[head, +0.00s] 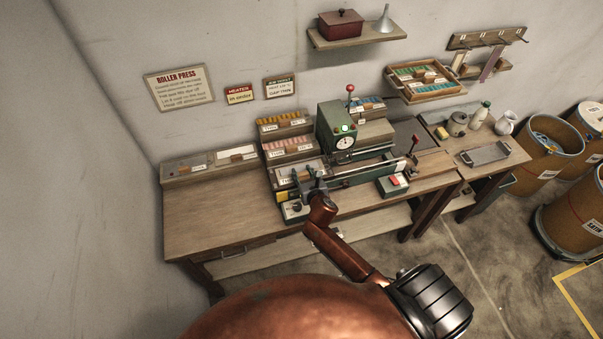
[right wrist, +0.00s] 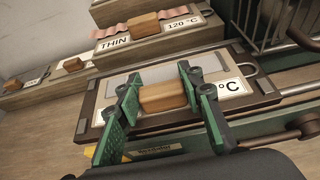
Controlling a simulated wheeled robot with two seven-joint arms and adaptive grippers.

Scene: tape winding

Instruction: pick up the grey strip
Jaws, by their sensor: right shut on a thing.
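The grey strip (right wrist: 158,73) lies flat in a dark-rimmed tray (right wrist: 88,127) in the right wrist view, with a wooden block (right wrist: 163,97) on its near side. A white label ending in °C is partly hidden by a finger. My right gripper (right wrist: 160,84) has its green fingers on either side of the block and is shut on it. The block appears to be at tray level; I cannot tell whether it is lifted. In the head view my right gripper (head: 306,182) is over the front of the bench, hiding part of this tray. My left gripper does not show.
A tray labelled THIN, 120 °C holds a pink strip (right wrist: 110,32) behind. The green press (head: 336,132) with its gauge and metal rods stands close on the right. The bench's left front (head: 215,213) is clear.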

